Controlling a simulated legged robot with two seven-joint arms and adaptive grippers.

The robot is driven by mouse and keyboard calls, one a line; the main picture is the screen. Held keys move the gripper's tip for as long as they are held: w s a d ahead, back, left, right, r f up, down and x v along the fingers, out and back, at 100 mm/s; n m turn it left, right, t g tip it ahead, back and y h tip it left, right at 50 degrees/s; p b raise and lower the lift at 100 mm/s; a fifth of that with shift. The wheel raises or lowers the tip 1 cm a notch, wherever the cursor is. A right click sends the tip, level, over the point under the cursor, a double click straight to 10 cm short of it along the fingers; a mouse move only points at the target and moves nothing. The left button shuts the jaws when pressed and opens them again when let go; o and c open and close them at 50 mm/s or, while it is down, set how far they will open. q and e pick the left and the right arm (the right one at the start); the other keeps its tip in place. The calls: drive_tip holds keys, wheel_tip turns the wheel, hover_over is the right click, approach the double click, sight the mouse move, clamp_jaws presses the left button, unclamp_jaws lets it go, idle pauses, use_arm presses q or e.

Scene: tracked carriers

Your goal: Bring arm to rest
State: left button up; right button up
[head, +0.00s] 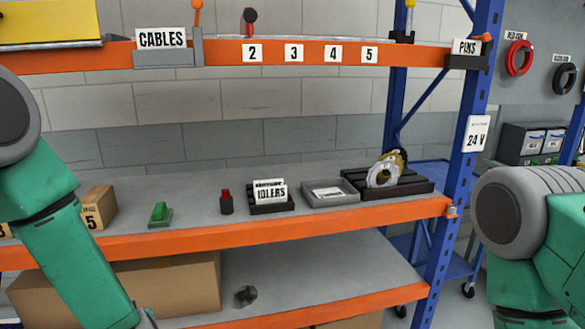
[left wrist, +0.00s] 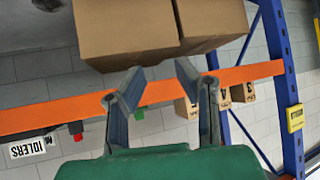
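My left arm shows at the left of the head view, reaching down past the bottom edge; its gripper is outside that view. In the left wrist view my left gripper (left wrist: 161,72) is open, with its two fingers apart and nothing between them. Large cardboard boxes (left wrist: 130,28) and an orange shelf beam (left wrist: 50,115) lie beyond the fingers, in a picture that is upside down. My right arm shows at the right edge of the head view; its gripper is out of view.
The blue and orange rack (head: 330,222) stands ahead. Its middle shelf holds a small box (head: 97,207), a green block (head: 159,213), the IDLERS holder (head: 270,197), a grey tray (head: 330,193) and a dark tray (head: 415,186). A large carton (head: 180,285) is on the lower shelf.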

use_arm(q)
drive_tip(key=s+d+f+m+g+h+b, duration=0.25)
drive_tip(key=s+f+m+h, duration=0.2)
drive_tip(key=s+f, duration=1.05)
drive_tip(key=s+d+f+m+g+h, duration=0.1)
drive_tip(key=s+f+g, duration=0.1)
drive_tip(key=s, duration=0.6)
drive_tip(key=s+d+f+m+g+b, duration=0.1)
drive_tip(key=s+f+m+g, duration=0.1)
drive_tip(key=s, duration=0.6)
drive_tip(key=shift+f+g+h, duration=0.15)
drive_tip(key=shift+g+h, duration=0.2)
drive_tip(key=shift+g, duration=0.4)
drive_tip(key=shift+w+d, duration=0.1)
